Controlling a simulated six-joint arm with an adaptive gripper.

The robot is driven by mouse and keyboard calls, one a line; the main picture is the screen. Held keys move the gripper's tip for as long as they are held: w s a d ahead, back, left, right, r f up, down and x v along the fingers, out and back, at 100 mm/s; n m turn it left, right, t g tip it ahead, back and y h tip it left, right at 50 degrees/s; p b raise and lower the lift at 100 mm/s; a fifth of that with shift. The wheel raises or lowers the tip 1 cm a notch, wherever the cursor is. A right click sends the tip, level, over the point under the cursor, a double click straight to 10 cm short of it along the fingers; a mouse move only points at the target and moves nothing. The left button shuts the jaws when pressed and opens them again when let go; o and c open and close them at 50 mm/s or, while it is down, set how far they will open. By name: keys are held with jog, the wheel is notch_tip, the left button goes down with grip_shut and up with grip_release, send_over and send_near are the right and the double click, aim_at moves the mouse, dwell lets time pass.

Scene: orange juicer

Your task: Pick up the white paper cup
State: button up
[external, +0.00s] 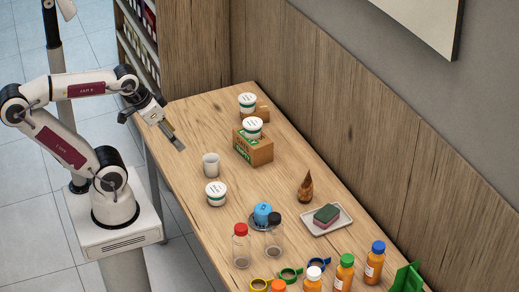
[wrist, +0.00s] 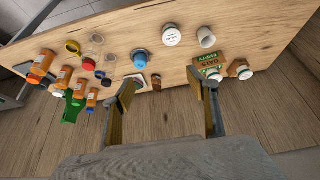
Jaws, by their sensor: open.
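The white paper cup (external: 211,165) stands upright on the wooden table, open end up, near the table's left edge. It also shows in the wrist view (wrist: 206,38), beside a white-lidded tub. My gripper (external: 178,144) is at the table's left edge in the external view, apart from the cup and above and to its left. In the wrist view, my gripper (wrist: 168,88) shows two spread fingers with nothing between them. The gripper is open and empty.
A white-lidded tub (external: 215,194) stands just in front of the cup. A carton (external: 259,153) with a tub on top is to its right. Bottles (external: 241,246), a blue-topped item (external: 263,213) and a sponge tray (external: 344,222) stand nearer. The table between gripper and cup is clear.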

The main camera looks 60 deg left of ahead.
jog(key=w+a+r+m+t+y, duration=0.1)
jog(key=w+a+r+m+t, duration=0.15)
jog(key=w+r, duration=0.45)
jog(key=w+a+r+m+t+y, duration=0.1)
jog(key=w+a+r+m+t, duration=0.2)
jog(key=w, duration=0.8)
jog(key=w+a+f+m+t+h, duration=0.25)
jog(key=w+f+m, duration=0.25)
jog(key=w, duration=0.4)
jog(key=s+a+f+g+h, duration=0.15)
jog(key=a+f, duration=0.25)
jog(key=f, duration=0.5)
jog(key=s+a+f+g+h, duration=0.1)
jog(key=a+f+h, duration=0.2)
jog(key=f, duration=0.6)
jog(key=s+a+f+n, duration=0.2)
jog(key=s+f, duration=0.2)
jog(key=f, duration=0.1)
jog(key=s+a+f+n+t, duration=0.1)
jog(key=s+a+f+n, duration=0.1)
jog(key=s+f, duration=0.3)
jog(key=s+a+f+n, duration=0.2)
jog(key=s+a+f, duration=0.1)
jog(key=s+f, duration=0.2)
jog(key=shift+s+f+t, duration=0.15)
jog(key=shift+f+t, duration=0.2)
jog(key=shift+f, duration=0.25)
